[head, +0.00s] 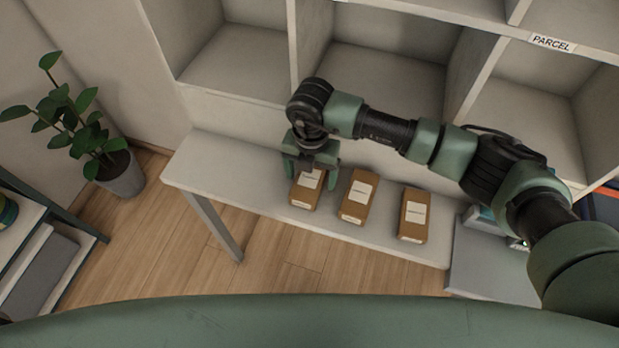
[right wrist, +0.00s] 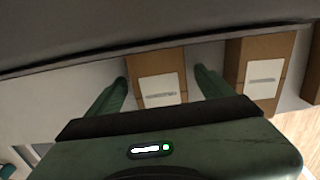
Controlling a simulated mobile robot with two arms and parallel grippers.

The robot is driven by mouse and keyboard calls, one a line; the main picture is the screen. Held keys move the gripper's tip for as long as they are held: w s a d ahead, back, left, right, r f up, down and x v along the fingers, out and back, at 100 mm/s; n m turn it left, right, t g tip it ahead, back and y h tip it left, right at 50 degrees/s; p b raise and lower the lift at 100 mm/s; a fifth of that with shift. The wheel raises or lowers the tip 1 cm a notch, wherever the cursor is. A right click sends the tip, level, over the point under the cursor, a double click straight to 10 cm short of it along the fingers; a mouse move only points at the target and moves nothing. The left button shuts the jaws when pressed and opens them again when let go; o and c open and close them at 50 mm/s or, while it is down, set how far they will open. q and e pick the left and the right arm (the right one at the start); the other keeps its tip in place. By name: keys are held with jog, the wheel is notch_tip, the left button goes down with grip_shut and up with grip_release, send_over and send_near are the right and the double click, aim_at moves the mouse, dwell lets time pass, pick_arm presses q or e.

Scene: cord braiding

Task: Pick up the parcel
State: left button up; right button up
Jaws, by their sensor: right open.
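Three brown cardboard parcels with white labels stand in a row on a white bench. The left parcel (head: 305,194) is under my right gripper (head: 312,170), which reaches down over its far end. The middle parcel (head: 357,196) and the right parcel (head: 413,215) stand clear of it. In the right wrist view the open fingers of my right gripper (right wrist: 158,88) lie on either side of one labelled parcel (right wrist: 160,75). A second parcel (right wrist: 262,72) shows to its right. I cannot tell whether the fingers touch the parcel. My left gripper is not in view.
The white bench (head: 230,170) has free room left of the parcels. Shelf compartments stand behind it, one marked with a PARCEL label (head: 551,43). A grey device (head: 490,260) is at the bench's right end. A potted plant (head: 120,175) stands on the floor at left.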

jog(key=c, duration=1.5)
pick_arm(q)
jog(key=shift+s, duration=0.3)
